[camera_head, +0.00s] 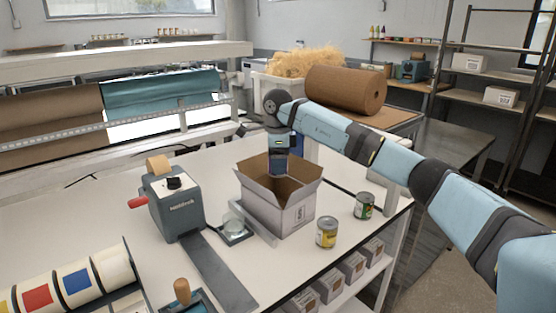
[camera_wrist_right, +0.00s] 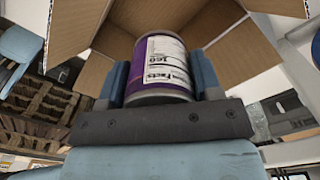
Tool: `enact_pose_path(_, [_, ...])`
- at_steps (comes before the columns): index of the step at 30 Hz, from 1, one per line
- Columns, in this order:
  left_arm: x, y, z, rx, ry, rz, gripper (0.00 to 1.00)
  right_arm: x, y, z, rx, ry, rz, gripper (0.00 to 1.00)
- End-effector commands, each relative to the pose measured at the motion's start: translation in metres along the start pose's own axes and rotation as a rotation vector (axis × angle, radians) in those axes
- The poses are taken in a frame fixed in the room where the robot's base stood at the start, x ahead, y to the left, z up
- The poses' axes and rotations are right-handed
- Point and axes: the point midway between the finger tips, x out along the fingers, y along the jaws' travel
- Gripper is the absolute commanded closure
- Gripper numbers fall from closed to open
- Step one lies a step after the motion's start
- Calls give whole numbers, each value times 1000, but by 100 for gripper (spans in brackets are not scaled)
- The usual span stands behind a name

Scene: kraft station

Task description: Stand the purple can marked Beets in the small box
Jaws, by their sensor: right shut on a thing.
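The small open cardboard box (camera_head: 296,217) stands on the white table, its flaps spread. My right gripper (camera_head: 279,166) points down into the box opening, and its fingertips are hidden in the head view. In the right wrist view the right gripper (camera_wrist_right: 160,84) is shut on the purple can (camera_wrist_right: 152,52), with one finger on each side. The can's white panel faces the camera; the name Beets is not readable. The brown box walls (camera_wrist_right: 115,45) surround the can, but I cannot tell whether it touches the box floor. My left gripper is not in view.
Small boxes (camera_head: 352,266) sit on a shelf under the table.

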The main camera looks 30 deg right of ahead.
Motion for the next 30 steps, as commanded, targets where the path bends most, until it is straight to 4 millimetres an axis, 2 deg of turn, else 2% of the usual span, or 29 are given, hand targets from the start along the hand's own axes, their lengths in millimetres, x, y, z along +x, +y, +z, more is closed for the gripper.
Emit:
enact_pose_path(7, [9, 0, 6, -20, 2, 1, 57, 23, 0, 0, 0, 0, 0, 69])
enact_pose_path(30, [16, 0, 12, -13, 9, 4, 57, 83, 0, 0, 0, 1, 0, 69])
